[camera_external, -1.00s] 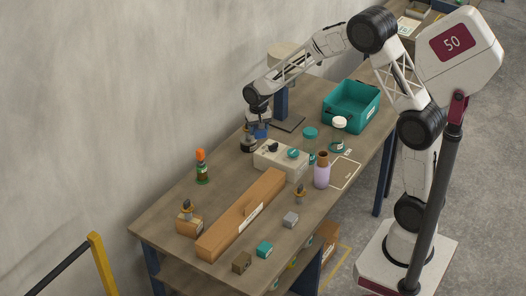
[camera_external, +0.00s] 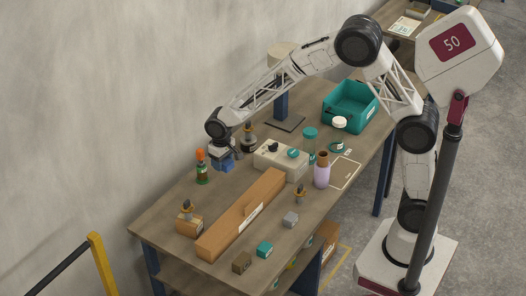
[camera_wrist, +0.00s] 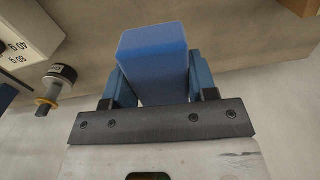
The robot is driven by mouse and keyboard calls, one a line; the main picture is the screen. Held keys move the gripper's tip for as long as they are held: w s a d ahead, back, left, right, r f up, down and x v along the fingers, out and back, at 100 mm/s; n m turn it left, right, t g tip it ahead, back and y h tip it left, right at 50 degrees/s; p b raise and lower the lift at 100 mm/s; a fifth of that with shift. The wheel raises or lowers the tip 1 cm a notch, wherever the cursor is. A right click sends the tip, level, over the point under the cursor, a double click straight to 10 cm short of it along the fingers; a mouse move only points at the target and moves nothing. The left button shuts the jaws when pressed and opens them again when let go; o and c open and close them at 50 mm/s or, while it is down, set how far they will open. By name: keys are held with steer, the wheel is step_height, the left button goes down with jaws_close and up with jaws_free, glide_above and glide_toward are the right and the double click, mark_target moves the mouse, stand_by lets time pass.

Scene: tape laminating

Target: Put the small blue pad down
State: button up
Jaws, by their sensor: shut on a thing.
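The small blue pad (camera_wrist: 153,60) is a plain blue block held between the two fingers of my gripper (camera_wrist: 152,85) in the wrist view. In the external view my gripper (camera_external: 224,164) is near the wall-side edge of the table, just right of the green bottle with an orange cap (camera_external: 202,168). The blue pad shows low under my wrist there (camera_external: 228,165). The gripper is shut on the pad. Whether the pad touches the table top cannot be told.
A dark bottle (camera_external: 248,138) stands just behind my gripper. A pale box with knobs (camera_external: 281,159) and a long brown beam (camera_external: 242,214) lie to the right and front. A teal bin (camera_external: 350,105) is at the back right. Bare table (camera_external: 180,190) lies in front of the green bottle.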

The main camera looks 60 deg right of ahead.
steer(key=a, duration=0.3)
glide_above(222, 201)
steer(key=shift+n, duration=0.4)
step_height(222, 201, down, 5)
steer(key=shift+a, duration=0.1)
steer(key=shift+f, duration=3.1)
steer(key=shift+f, duration=0.15)
steer(key=shift+f, duration=1.75)
steer(key=shift+f, duration=0.1)
